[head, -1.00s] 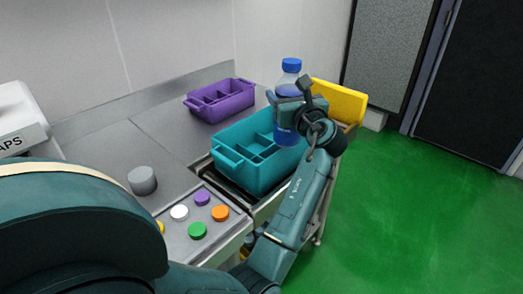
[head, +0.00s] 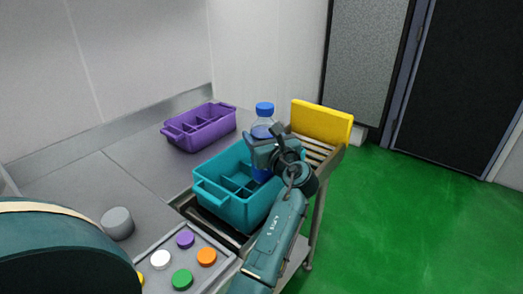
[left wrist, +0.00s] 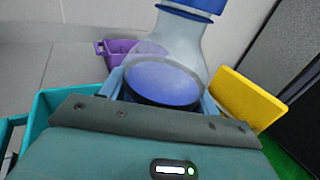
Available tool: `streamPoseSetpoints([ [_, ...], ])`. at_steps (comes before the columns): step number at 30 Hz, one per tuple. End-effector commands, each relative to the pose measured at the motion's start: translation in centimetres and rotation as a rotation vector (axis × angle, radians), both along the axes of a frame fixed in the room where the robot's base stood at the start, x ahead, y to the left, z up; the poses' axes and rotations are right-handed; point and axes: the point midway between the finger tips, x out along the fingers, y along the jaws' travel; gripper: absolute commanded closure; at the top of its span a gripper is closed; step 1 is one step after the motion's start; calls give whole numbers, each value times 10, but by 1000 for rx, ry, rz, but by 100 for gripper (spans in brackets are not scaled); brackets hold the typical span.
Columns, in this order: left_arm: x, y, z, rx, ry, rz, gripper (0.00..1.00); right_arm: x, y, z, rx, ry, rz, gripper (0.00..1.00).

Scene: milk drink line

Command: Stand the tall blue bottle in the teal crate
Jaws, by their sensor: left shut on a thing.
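The tall blue bottle (head: 263,129), with a blue cap, is upright at the right part of the teal crate (head: 222,207). My left gripper (head: 264,150) is shut around the bottle below its shoulder. The bottle's lower part shows below the gripper, against the crate's right-hand compartments; its base is hidden, so I cannot tell whether it touches the crate floor. In the left wrist view the bottle (left wrist: 190,50) stands between the fingers, with the teal crate (left wrist: 60,98) at the left. My right gripper is not in view.
A purple crate (head: 170,134) stands behind on the grey counter. A yellow block (head: 322,122) is on the slatted rack (head: 310,148) at right. The crate's left compartments look empty.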

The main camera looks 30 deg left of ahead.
Motion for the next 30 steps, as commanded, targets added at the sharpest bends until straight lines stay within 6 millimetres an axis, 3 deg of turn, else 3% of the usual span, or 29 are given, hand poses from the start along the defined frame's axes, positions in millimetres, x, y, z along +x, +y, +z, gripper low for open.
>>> streamPoseSetpoints([
  [3, 0, 0, -20, 3, 1, -1, 85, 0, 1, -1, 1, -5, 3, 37],
  [7, 0, 0, -32, 4, -1, -1, 85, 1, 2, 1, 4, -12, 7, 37],
  [17, 0, 0, -34, 3, -3, -1, 85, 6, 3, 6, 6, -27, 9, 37],
  [30, -1, 0, -51, -1, 6, 1, 85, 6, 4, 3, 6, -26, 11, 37],
])
